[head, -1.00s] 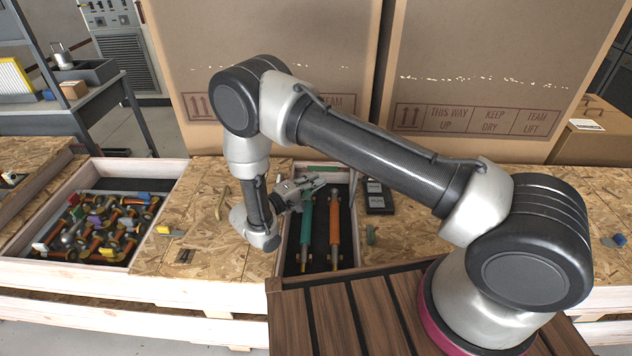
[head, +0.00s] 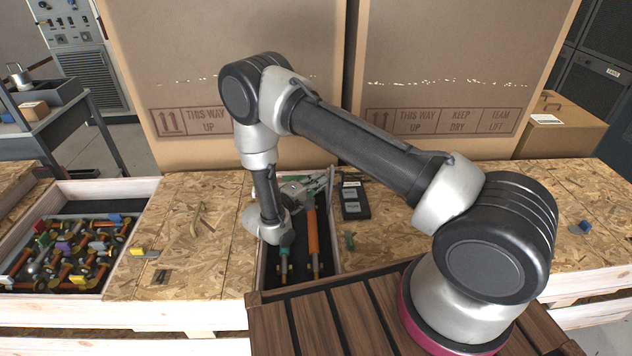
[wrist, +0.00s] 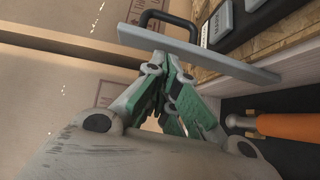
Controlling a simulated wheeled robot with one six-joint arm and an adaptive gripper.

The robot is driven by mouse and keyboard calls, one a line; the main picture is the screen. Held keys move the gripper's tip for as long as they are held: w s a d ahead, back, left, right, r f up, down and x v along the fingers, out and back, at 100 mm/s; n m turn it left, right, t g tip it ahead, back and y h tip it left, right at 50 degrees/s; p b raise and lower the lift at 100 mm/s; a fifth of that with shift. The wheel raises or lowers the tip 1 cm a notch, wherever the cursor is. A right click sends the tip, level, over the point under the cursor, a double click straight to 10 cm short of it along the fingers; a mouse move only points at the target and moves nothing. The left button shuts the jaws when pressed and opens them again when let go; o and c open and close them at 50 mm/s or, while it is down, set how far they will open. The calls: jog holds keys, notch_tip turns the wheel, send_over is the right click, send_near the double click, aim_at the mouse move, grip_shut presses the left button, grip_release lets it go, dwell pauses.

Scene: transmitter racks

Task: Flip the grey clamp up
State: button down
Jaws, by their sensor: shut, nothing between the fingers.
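A flat grey bar (wrist: 200,52) with a black loop handle (wrist: 165,22) crosses the upper part of the wrist view; I take it for the grey clamp. In the head view a grey piece (head: 326,180) shows at the far end of the narrow crate, partly covered by my gripper. My gripper (head: 306,190) is shut and empty above that end of the crate. In the wrist view its green-padded fingers (wrist: 168,105) are close below the bar; I cannot tell whether they touch it.
The narrow crate (head: 336,235) holds a teal cylinder (head: 285,262) and an orange cylinder (head: 312,235). A black box (head: 354,200) lies on the board at its right. A crate of mixed parts (head: 135,195) stands at left. Tall cardboard boxes (head: 440,60) stand close behind.

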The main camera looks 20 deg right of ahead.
jog(key=shift+s+d+r, duration=0.1)
jog(key=shift+s+d, duration=0.05)
jog(key=shift+d, duration=0.4)
jog(key=shift+s+d+r, duration=0.1)
jog(key=shift+d, duration=0.45)
